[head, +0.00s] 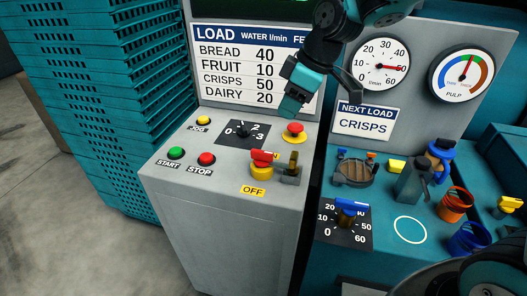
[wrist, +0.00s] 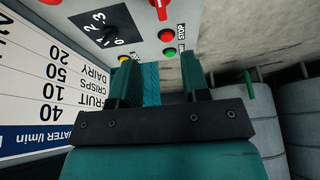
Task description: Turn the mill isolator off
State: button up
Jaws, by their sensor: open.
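The mill isolator (head: 261,172) is a red handle on a yellow round base, on the sloped top of the grey console. An OFF label (head: 253,191) sits below it, and another label behind the handle is mostly hidden. A brass-coloured lever (head: 293,161) on a grey block stands just right of the handle. My gripper (head: 296,101) is open and empty, above and behind the isolator, in front of the load board. In the wrist view my gripper (wrist: 157,67) has nothing between its fingers. A red handle (wrist: 160,6) shows cut off at that view's top edge.
A red mushroom button (head: 295,129) stands behind the isolator. A 0-3 selector (head: 244,131), yellow jog button (head: 203,120), green start button (head: 176,153) and red stop button (head: 206,159) lie left. A teal bench (head: 385,255) with valves is right; teal crates (head: 106,95) stack left.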

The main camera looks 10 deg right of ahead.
aim_at(263, 152)
jog(key=p+x, duration=0.2)
jog(key=x, duration=1.3)
jog(key=shift+s+f+p, duration=0.1)
jog(key=shift+f+p, duration=0.2)
jog(key=shift+p, duration=0.05)
jog(key=shift+c, duration=0.4)
grip_shut()
